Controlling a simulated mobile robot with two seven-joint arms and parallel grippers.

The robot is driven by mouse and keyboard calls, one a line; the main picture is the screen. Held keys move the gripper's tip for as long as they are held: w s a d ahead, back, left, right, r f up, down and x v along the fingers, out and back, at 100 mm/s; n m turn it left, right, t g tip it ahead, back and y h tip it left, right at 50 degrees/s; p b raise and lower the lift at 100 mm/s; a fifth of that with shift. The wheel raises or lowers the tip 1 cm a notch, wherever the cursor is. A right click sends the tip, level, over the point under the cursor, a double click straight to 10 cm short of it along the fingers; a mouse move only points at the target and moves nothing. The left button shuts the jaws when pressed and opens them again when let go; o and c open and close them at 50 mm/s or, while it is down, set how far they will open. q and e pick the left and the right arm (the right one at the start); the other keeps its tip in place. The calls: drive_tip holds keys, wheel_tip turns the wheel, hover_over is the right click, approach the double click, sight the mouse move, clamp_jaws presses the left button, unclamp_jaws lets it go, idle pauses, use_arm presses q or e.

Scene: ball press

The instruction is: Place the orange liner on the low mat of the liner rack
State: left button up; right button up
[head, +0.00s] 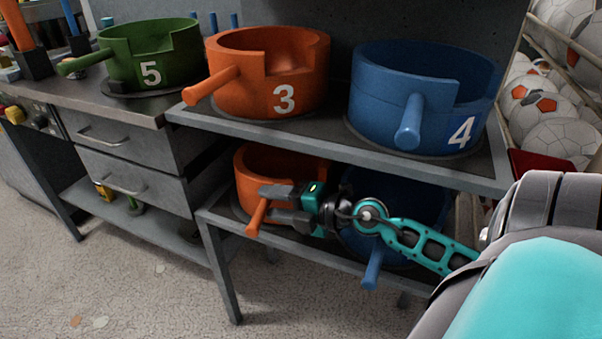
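One orange liner (282,168) is on the low shelf of the rack, upright, with its handle (256,218) pointing down and toward me. My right gripper (267,204) is in front of this liner at its handle, its two fingers apart. I cannot tell whether the handle lies between the fingers or touches them. The liner's base and the mat under it are mostly hidden. Another orange liner (240,88), marked 3, sits upright on the top shelf. My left gripper is not in view.
A blue liner (385,100) marked 4 stands on the top shelf (335,140). Another blue liner (425,208) is on the low shelf, partly behind my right arm. A green liner (150,50) marked 5 stands on the workbench at left. Soccer balls (560,100) are racked at right.

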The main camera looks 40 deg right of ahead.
drive_tip(key=v, duration=0.6)
idle(0.5)
drive_tip(key=shift+a, duration=0.1)
